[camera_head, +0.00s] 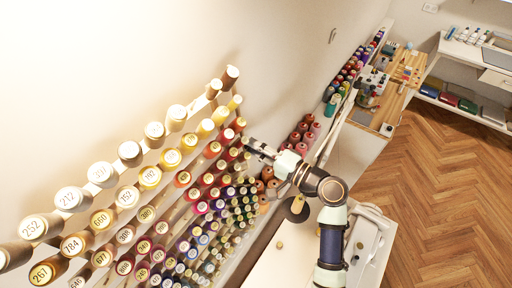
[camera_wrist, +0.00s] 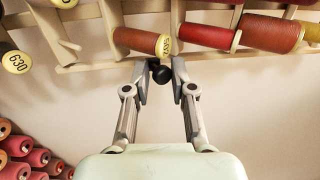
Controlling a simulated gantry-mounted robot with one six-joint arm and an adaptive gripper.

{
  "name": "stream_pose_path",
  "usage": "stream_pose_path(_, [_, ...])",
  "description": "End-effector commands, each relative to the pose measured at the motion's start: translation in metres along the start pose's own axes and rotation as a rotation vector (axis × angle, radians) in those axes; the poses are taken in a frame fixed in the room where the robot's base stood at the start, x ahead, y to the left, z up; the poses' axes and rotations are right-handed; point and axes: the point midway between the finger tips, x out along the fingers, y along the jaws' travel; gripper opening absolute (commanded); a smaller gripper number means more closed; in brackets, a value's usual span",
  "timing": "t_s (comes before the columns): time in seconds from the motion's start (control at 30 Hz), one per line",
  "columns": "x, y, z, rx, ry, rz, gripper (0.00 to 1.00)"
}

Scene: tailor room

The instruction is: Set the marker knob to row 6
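In the wrist view a round black knob (camera_wrist: 161,73) sits at the lower edge of the thread rack, below a dark-red spool with a yellow end. I take it for the marker knob. My gripper (camera_wrist: 160,70) has its two fingertips on either side of the knob, with a gap as wide as the knob or slightly wider. Firm contact cannot be made out. In the head view my gripper (camera_head: 250,146) reaches left to the right edge of the wall rack (camera_head: 176,166). The knob cannot be picked out there, and its row number cannot be read.
Numbered spools crowd the rack close around my gripper; a red spool (camera_wrist: 206,37) is just right of the fingers. Reddish cones (camera_head: 304,132) stand near my arm, also at lower left in the wrist view (camera_wrist: 18,147). A white table (camera_head: 290,262) lies below my arm.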

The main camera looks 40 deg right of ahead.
Motion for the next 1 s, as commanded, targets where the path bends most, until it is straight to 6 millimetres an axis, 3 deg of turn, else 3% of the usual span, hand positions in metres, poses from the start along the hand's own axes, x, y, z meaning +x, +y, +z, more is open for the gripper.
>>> stream_pose_path(0.33, [0.000, 0.002, 0.000, 0.000, 0.000, -0.001, 0.00])
stream_pose_path(0.63, [-0.004, 0.048, 0.000, 0.000, 0.001, -0.001, 0.00])
stream_pose_path(0.9, [-0.005, 0.045, 0.000, 0.000, 0.000, -0.002, 0.00])
stream_pose_path(0.93, [-0.005, 0.045, 0.000, 0.000, 0.000, -0.002, 0.25])
stream_pose_path(1.0, [-0.005, 0.045, 0.000, 0.000, 0.000, -0.001, 0.37])
